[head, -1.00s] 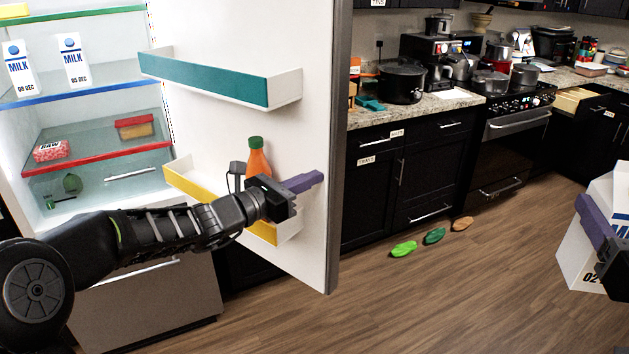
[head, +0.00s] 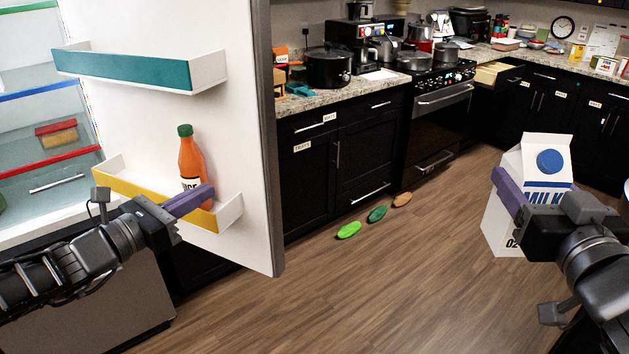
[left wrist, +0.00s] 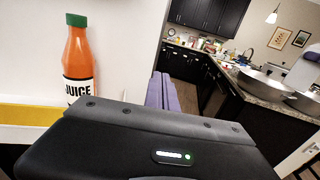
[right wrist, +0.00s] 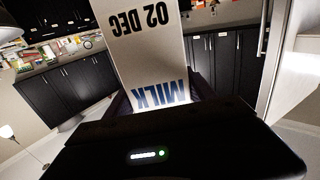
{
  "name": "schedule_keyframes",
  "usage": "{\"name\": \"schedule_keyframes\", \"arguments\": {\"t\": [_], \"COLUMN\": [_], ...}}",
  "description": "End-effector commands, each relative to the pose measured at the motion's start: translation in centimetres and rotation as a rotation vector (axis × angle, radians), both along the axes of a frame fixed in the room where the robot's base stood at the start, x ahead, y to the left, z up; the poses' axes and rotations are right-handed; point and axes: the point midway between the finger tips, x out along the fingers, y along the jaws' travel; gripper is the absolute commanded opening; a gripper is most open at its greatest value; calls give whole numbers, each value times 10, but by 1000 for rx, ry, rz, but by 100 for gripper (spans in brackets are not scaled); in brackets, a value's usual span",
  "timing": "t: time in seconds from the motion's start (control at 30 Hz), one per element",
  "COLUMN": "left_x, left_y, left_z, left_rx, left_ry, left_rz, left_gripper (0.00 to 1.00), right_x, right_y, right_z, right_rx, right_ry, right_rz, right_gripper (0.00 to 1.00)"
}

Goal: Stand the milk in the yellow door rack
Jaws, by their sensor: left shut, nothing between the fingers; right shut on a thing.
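A white milk carton (head: 541,160) with a blue dot and a gable top is held upright by my right gripper (head: 512,193), at the right of the head view. In the right wrist view the carton (right wrist: 155,50) shows "MILK" and "02 DEC" upside down between the fingers. The yellow door rack (head: 150,192) is on the inside of the open fridge door, left of the carton. An orange juice bottle (head: 191,158) with a green cap stands in it and shows in the left wrist view (left wrist: 78,60). My left gripper (head: 190,200) is shut and empty, in front of the rack's right part.
A teal-fronted rack (head: 140,70) is higher on the fridge door (head: 245,120). Fridge shelves are at the far left. Open floor (head: 390,270) lies between the door and the carton, with green and brown objects (head: 377,214) on it. Counters and a stove (head: 440,115) stand behind.

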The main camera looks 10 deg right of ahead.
Motion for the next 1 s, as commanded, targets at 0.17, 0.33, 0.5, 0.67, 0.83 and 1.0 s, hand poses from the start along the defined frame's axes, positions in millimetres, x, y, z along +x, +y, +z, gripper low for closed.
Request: {"name": "schedule_keyframes", "arguments": {"t": [0.17, 0.33, 0.5, 0.67, 0.83, 1.0], "left_x": [-1, -1, -1, -5, -21, -57], "left_y": [1, 0, -3, -13, -27, -37], "left_z": [0, 0, -16, -61, -143, -241], "left_rx": [0, 2, 37, 140, 338, 603], "left_ry": [0, 1, 19, 67, 141, 198], "left_rz": [0, 0, -9, -39, -113, -250], "left_gripper": [0, 0, 0, 0, 0, 0], "right_x": [0, 0, 7, 27, 61, 101], "right_y": [0, 0, 5, 21, 51, 88], "right_z": [3, 3, -1, -12, -32, -57], "right_rx": [-2, -2, -2, 0, 4, 5], "right_ry": [-6, -6, -3, 1, 1, 1], "right_rz": [1, 2, 24, 90, 207, 335], "right_gripper": [0, 0, 0, 0, 0, 0]}}
